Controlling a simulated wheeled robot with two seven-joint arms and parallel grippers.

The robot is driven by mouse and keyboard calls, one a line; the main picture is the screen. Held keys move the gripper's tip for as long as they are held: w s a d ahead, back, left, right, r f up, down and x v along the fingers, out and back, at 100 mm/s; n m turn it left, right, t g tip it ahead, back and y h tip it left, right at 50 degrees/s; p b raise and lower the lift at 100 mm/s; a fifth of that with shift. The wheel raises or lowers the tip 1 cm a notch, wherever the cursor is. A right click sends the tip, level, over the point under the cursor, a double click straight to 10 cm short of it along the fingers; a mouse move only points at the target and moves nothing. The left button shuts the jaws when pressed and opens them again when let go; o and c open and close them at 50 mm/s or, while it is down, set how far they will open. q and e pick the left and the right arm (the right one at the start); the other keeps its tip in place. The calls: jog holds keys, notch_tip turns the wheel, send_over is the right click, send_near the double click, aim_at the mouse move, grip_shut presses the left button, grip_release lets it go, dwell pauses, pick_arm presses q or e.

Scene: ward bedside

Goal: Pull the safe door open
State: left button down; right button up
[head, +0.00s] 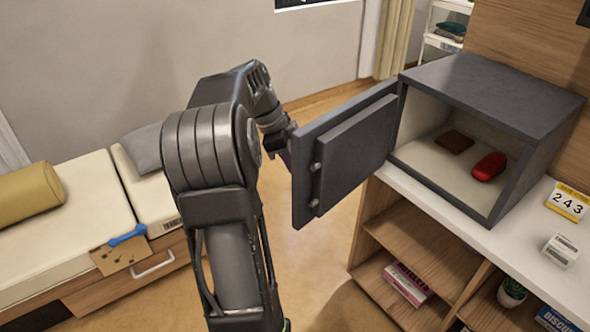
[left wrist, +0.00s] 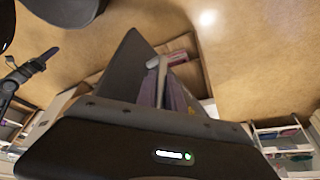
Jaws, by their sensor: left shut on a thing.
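The dark grey safe (head: 500,95) stands on the white counter with its door (head: 345,155) swung wide open to the left. The door's inner face, with two bolts on its free edge, faces me. A red object (head: 489,167) and a brown wallet-like item (head: 454,142) lie inside the safe. My left gripper (head: 284,150) is at the door's outer side, near its free edge, its fingertips hidden by the door. In the left wrist view my left gripper (left wrist: 166,88) is shut on the pale door handle (left wrist: 163,62), beside the dark door panel (left wrist: 122,68). My right gripper is out of view.
The counter (head: 430,195) has open shelves below and holds a yellow 243 card (head: 567,202) and a small white box (head: 560,250). A bed (head: 75,220) with a yellow bolster (head: 28,193) stands at left. Floor shows between bed and shelves.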

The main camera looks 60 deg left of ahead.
pick_arm(q)
jog(key=shift+w, duration=0.1)
jog(key=c, duration=1.5)
grip_release()
jog(key=shift+o, duration=0.2)
jog(key=shift+a+r, duration=0.2)
jog(key=shift+r, duration=0.25)
jog(key=p+v, duration=0.4)
jog(key=v, duration=0.3)
jog(key=shift+p, duration=0.3)
